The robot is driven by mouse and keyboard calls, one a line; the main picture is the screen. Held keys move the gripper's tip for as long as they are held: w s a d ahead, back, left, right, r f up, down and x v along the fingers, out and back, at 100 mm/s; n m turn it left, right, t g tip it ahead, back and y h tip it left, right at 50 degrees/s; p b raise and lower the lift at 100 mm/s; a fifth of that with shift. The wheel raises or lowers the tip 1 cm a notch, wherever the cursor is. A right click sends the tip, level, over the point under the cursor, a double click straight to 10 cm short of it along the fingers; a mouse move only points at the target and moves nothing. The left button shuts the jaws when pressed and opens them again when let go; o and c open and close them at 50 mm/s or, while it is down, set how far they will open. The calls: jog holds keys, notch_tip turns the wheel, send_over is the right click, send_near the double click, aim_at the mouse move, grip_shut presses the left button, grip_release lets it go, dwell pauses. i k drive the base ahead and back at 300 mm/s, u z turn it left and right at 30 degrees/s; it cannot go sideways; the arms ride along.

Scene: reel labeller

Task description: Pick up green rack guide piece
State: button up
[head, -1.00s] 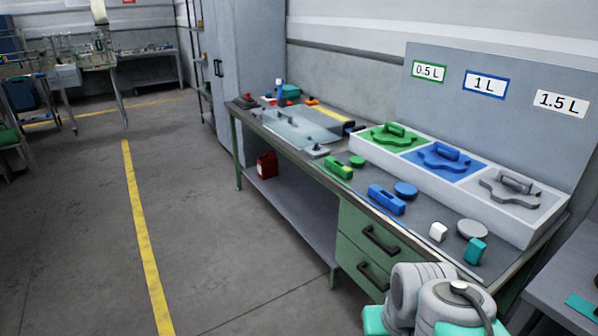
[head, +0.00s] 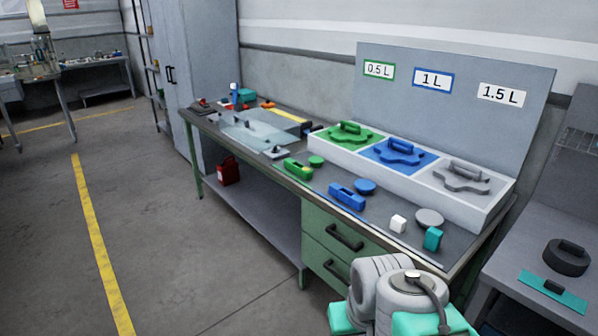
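A green guide piece with a handle (head: 350,133) sits in the leftmost, green section of the white rack (head: 406,181) on the workbench, under the 0.5 L label (head: 379,70). A smaller green block (head: 298,169) and a green disc (head: 316,161) lie on the bench in front of the rack. My arm shows at the bottom of the head view, in front of the bench drawers.
A blue guide piece (head: 399,151) and a grey one (head: 466,177) sit in the other rack sections. A blue block (head: 347,196), a white block (head: 398,224) and a teal block (head: 433,238) lie along the bench front. A side table (head: 531,232) stands at right. Floor at left is clear.

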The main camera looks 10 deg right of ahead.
aim_at(306, 173)
jog(key=z, duration=0.2)
jog(key=i, duration=0.95)
jog(key=u, duration=0.55)
jog(key=i, duration=1.05)
jog(key=u, duration=0.7)
